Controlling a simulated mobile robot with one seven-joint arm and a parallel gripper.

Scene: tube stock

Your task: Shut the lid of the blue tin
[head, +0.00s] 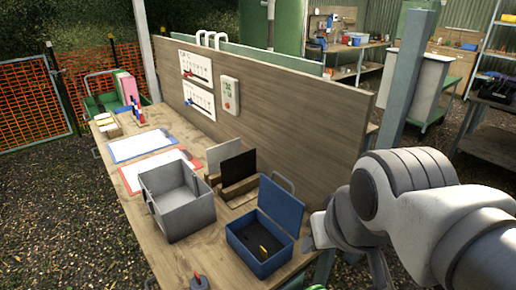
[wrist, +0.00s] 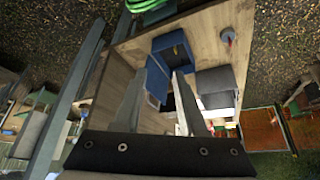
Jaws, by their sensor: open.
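The blue tin (head: 258,258) stands near the front right of the wooden bench, its lid (head: 281,207) raised and leaning back a little from upright. A handle shows behind the lid. Inside the tin are a dark bottom and a small yellow item. In the wrist view the tin (wrist: 173,42) and its lid (wrist: 157,82) lie beyond my fingertips. My gripper (wrist: 160,73) is open, with nothing between its fingers. In the head view my arm is at the right, close to the lid's right side; the fingers are mostly hidden there.
An open grey box (head: 176,212) stands left of the tin. Dark and grey panels in a wooden holder (head: 238,190) stand behind. A red-topped item (head: 199,282) is at the front edge. A wooden partition (head: 290,105) runs along the bench's back. Clipboards (head: 160,168) lie farther left.

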